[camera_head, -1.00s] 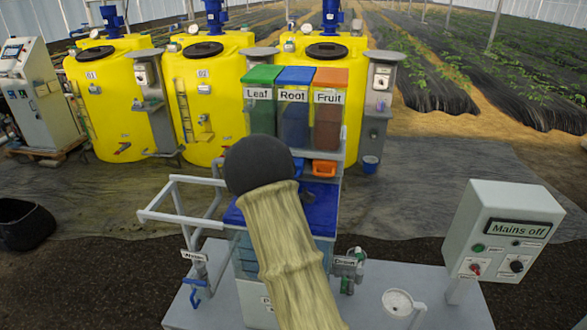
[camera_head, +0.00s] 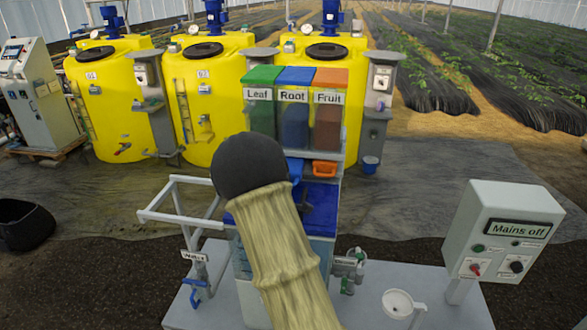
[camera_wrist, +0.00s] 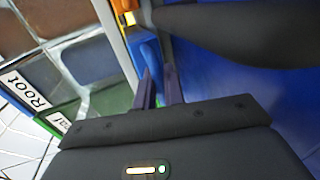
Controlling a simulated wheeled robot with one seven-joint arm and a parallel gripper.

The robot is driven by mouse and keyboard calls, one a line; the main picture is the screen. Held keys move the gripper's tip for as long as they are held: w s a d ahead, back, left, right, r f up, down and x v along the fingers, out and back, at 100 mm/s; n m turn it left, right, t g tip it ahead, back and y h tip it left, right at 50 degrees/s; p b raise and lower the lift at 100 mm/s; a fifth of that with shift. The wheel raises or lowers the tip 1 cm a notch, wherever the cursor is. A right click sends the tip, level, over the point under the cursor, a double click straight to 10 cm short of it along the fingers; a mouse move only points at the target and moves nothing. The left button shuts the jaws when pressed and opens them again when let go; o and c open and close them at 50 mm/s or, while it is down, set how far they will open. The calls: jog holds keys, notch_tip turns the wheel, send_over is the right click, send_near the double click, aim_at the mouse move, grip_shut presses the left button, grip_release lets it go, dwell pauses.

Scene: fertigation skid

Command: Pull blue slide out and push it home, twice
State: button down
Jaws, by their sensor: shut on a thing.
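The blue slide (camera_head: 295,170) sits under the Root bin (camera_head: 294,115), between the green-lidded Leaf bin and the orange-lidded Fruit bin. In the head view it shows just beside the dark end of my arm, which hides my fingers. In the wrist view, my gripper (camera_wrist: 160,88) is shut on the blue slide (camera_wrist: 147,56). The slide's blue body runs away from the fingertips toward the bin frame. The exact grip is small and partly hidden there.
The orange slide (camera_head: 325,169) is close to the right under the Fruit bin (camera_head: 327,115). A blue-topped tank (camera_head: 318,205) lies below. A white pipe frame (camera_head: 165,214) stands left, and a "Mains off" control box (camera_head: 508,232) stands right.

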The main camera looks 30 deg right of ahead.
jog(key=shift+w, duration=0.1)
jog(key=shift+w+d+p, duration=0.3)
jog(key=shift+w+d, duration=0.7)
jog(key=shift+w, duration=0.3)
jog(key=shift+w+d+p, duration=0.3)
jog(key=shift+w+d, duration=0.7)
jog(key=shift+w, duration=0.25)
jog(key=c, duration=1.3)
grip_release()
jog(key=shift+s+a, duration=1.1)
jog(key=shift+s, duration=0.3)
jog(key=shift+s+a, duration=1.05)
jog(key=shift+s, duration=0.3)
